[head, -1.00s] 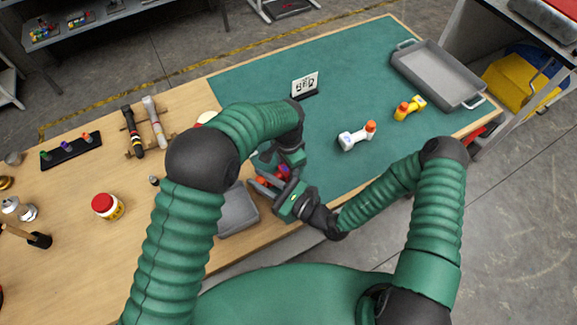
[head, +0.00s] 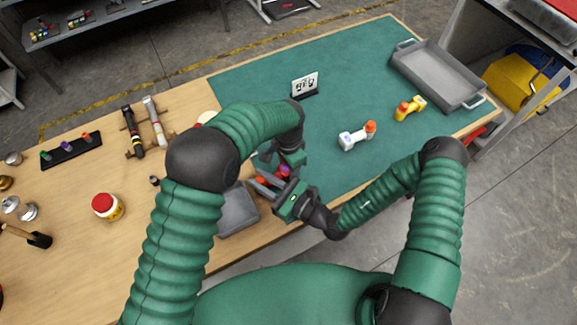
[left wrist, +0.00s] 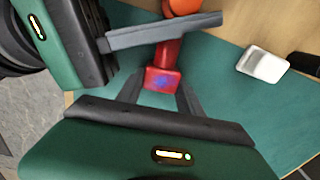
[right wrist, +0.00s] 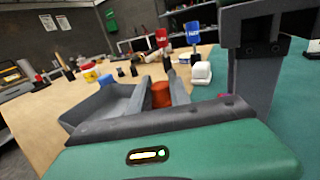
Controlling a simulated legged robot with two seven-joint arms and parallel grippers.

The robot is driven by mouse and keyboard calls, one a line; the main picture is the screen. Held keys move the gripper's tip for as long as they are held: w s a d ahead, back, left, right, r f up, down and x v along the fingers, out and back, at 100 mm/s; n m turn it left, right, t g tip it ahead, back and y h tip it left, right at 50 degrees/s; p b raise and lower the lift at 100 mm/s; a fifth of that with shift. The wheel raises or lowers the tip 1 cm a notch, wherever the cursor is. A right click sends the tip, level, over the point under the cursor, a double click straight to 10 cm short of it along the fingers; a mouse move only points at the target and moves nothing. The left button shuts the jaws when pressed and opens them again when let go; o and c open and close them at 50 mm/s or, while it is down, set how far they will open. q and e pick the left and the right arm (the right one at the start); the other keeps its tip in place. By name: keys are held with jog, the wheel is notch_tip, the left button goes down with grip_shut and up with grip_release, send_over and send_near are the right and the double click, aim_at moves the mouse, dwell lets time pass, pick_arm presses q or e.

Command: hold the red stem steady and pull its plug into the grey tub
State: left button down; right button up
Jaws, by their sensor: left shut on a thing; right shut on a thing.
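The red stem (left wrist: 165,62) stands out in the left wrist view, with a bluish-purple patch on its square end. In the head view only a bit of it (head: 284,172) shows between my grippers. My left gripper (left wrist: 160,85) is shut on the stem. The orange plug (left wrist: 183,6) is at the stem's far end. My right gripper (right wrist: 162,90) is shut on the plug (right wrist: 161,95). I cannot tell whether plug and stem are still joined. The grey tub (head: 238,210) is just left of my right gripper, near the table's front edge; it also shows in the right wrist view (right wrist: 95,108).
A white stem (head: 352,139) and a yellow stem (head: 408,108), both with orange plugs, lie on the green mat (head: 345,55). A small sign (head: 305,85) stands behind. A grey tray (head: 438,72) is at right. A red-lidded jar (head: 107,207) stands at left.

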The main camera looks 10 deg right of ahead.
grip_shut()
jog(key=shift+r, duration=0.7)
